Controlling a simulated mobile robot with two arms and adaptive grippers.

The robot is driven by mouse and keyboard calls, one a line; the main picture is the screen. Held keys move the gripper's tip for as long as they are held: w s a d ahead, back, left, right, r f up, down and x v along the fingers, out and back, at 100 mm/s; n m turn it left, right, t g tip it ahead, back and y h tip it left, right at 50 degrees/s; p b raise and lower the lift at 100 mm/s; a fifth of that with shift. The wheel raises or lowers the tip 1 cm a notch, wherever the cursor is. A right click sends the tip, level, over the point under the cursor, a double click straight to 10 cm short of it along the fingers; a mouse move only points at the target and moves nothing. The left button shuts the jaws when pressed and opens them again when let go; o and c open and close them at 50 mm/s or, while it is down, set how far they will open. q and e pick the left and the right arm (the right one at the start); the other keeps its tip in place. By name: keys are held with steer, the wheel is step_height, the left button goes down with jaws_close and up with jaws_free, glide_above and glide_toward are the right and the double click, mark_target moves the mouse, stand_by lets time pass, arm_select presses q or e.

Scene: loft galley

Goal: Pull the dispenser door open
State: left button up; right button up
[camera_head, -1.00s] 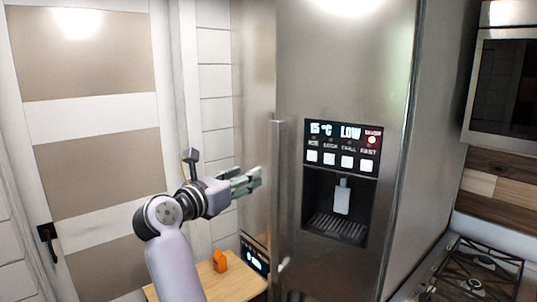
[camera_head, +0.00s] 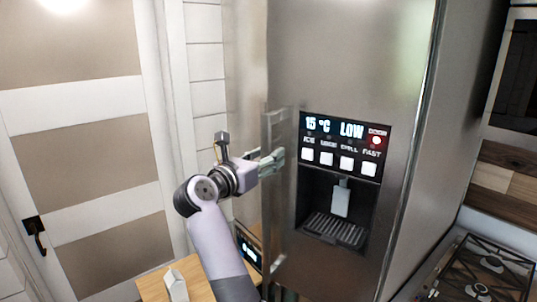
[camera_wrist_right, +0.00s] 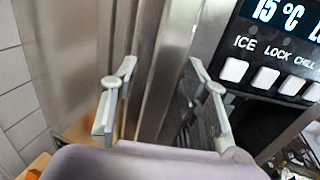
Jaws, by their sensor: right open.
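The dispenser door is the tall steel front (camera_head: 340,60) of the fridge, and it looks closed. A vertical bar handle (camera_head: 275,205) runs along its left edge. A black dispenser panel (camera_head: 344,145) with a lit display is set in the front; part of it also shows in the right wrist view (camera_wrist_right: 275,50). My right gripper (camera_head: 272,161) is at the handle's height, its fingertips overlapping the handle in the head view. In the right wrist view its two fingers (camera_wrist_right: 163,98) are spread, with steel handle surfaces between them. Contact cannot be told. My left gripper is out of view.
A wooden surface (camera_head: 150,288) with a pale carton-like object (camera_head: 176,286) lies low at the left. A small dark display unit (camera_head: 249,249) stands beside the fridge. A gas hob (camera_head: 484,270) is at the right. A striped door (camera_head: 85,105) is behind.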

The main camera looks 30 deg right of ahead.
steer(key=shift+s+a, duration=0.1)
steer(key=shift+a, duration=0.05)
steer(key=shift+c, duration=0.3)
jaws_close()
stand_by(0.4)
